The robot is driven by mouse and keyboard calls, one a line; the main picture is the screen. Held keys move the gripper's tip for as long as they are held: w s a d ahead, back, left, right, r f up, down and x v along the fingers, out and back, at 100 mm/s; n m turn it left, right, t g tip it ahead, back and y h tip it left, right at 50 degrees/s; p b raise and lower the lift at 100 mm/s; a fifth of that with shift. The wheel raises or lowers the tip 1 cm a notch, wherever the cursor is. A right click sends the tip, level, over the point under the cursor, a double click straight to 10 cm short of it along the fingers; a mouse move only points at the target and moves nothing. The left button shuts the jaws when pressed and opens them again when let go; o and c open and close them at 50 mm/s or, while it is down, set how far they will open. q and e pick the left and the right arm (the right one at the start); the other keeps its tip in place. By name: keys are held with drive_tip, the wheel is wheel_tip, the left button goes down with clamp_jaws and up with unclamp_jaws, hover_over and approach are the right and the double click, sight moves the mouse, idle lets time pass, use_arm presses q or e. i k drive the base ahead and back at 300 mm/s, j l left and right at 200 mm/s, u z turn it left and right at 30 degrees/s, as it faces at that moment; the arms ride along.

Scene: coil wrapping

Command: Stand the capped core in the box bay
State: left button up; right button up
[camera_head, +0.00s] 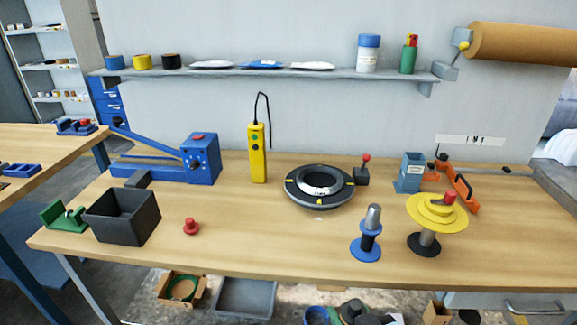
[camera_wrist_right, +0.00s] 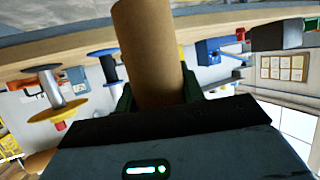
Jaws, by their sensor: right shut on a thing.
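In the right wrist view a plain brown cardboard core (camera_wrist_right: 147,45) stands between the two dark green fingers of my right gripper (camera_wrist_right: 158,92), which is shut on it. The core's far end runs out at the top of the picture and its near end is hidden behind the gripper body, so no cap shows. In the head view, dark and green shapes at the bottom edge may be my right gripper (camera_head: 352,312), below the table's front edge; the core is not clear there. My left gripper is not in view. I cannot tell which box has the bay.
The wooden table (camera_head: 270,225) carries a dark bin (camera_head: 122,218), a red knob (camera_head: 191,227), a black ring-shaped coil (camera_head: 320,188), a blue-flanged spindle (camera_head: 368,235) and a yellow-flanged spindle (camera_head: 437,215). Below are a cardboard box (camera_head: 181,289) and a grey tray (camera_head: 245,297).

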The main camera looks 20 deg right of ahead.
sight(519, 204)
drive_tip(key=k+l, duration=0.15)
drive_tip(key=l, duration=0.35)
drive_tip(key=k+l+z, duration=0.1)
drive_tip(key=l, duration=0.35)
drive_tip(key=k+l, duration=0.1)
drive_tip(key=l, duration=0.4)
drive_tip(key=k+l+z, duration=0.1)
drive_tip(key=l, duration=0.4)
drive_tip(key=k+l, duration=0.15)
drive_tip(key=l, duration=0.35)
drive_tip(key=k+l+z, duration=0.1)
drive_tip(key=l, duration=0.35)
drive_tip(key=i, duration=1.05)
